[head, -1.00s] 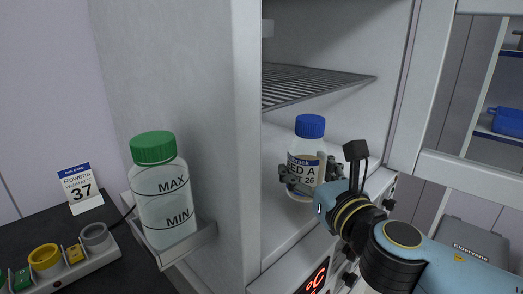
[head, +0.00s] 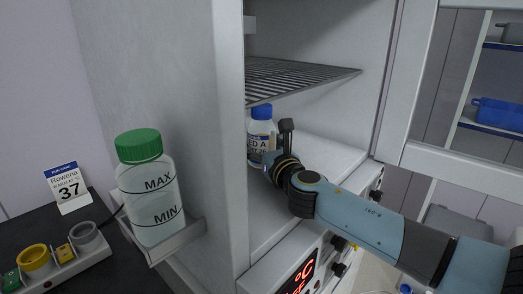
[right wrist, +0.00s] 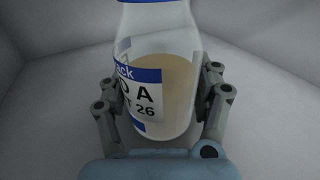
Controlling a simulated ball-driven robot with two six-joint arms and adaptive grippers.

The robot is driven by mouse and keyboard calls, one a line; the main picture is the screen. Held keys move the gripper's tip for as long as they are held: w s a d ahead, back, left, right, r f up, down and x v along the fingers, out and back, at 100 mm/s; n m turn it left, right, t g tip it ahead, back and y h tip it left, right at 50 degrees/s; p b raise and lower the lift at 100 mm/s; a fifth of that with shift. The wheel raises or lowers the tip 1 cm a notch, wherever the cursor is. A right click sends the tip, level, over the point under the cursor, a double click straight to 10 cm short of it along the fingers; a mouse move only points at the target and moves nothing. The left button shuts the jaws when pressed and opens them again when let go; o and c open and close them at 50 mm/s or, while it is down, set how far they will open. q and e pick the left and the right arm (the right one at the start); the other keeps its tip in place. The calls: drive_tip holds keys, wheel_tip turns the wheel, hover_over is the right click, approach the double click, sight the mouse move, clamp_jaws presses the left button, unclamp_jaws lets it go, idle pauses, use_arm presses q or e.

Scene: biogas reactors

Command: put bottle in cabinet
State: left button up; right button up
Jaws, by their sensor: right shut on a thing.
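The bottle (head: 261,134) has a blue cap, clear walls and a white and blue label. It is upright inside the open cabinet (head: 330,150), below the wire shelf, partly hidden by the cabinet's left wall. My right gripper (head: 268,160) reaches in from the right and is shut on the bottle's lower part. In the right wrist view the bottle (right wrist: 160,85) stands between both fingers, with tan contents showing. I cannot tell whether its base touches the cabinet floor. My left gripper is not in view.
The wire shelf (head: 295,78) spans the cabinet above the bottle. The open door (head: 465,170) stands at right. A green-capped bottle (head: 150,195) sits in a holder outside the left wall.

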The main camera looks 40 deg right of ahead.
idle(0.3)
drive_tip(key=o, duration=1.2)
drive_tip(key=shift+f, duration=0.2)
drive_tip(key=o, duration=0.5)
drive_tip(key=shift+r, duration=0.2)
drive_tip(key=b+v, duration=0.1)
drive_tip(key=v, duration=1)
drive_tip(key=shift+f, duration=0.1)
drive_tip(key=shift+s+a, duration=0.2)
drive_tip(key=shift+s, duration=0.3)
